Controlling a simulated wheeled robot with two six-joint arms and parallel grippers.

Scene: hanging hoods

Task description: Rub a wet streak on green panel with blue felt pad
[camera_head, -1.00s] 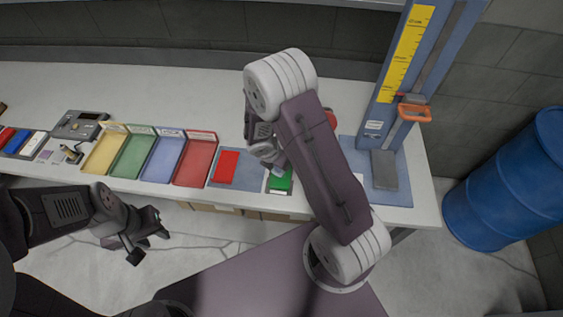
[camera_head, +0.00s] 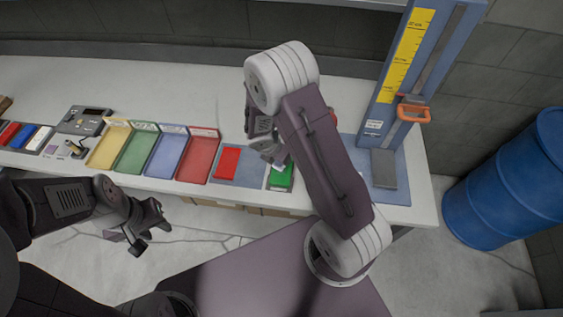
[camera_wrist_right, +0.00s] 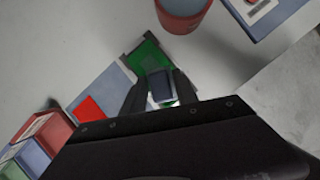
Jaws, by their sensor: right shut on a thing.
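The green panel (camera_head: 282,178) lies at the front edge of the bench, right of a red panel. It also shows in the right wrist view (camera_wrist_right: 147,57), in a darker frame. My right gripper (camera_wrist_right: 157,80) is shut on the blue felt pad (camera_wrist_right: 159,87), which is over the near part of the green panel. I cannot tell whether the pad touches it. A pale patch shows beside the pad; I cannot make out a wet streak for certain. In the head view my right arm hides part of the panel. My left gripper (camera_head: 152,228) is open and empty, low in front of the bench.
A red panel (camera_head: 227,162) lies on a blue-grey mat. Yellow, green, blue and red trays (camera_head: 198,157) stand to its left. A tall blue stand (camera_head: 413,70) with a yellow scale rises at the right. A blue barrel (camera_head: 507,180) is on the floor. The back of the bench is clear.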

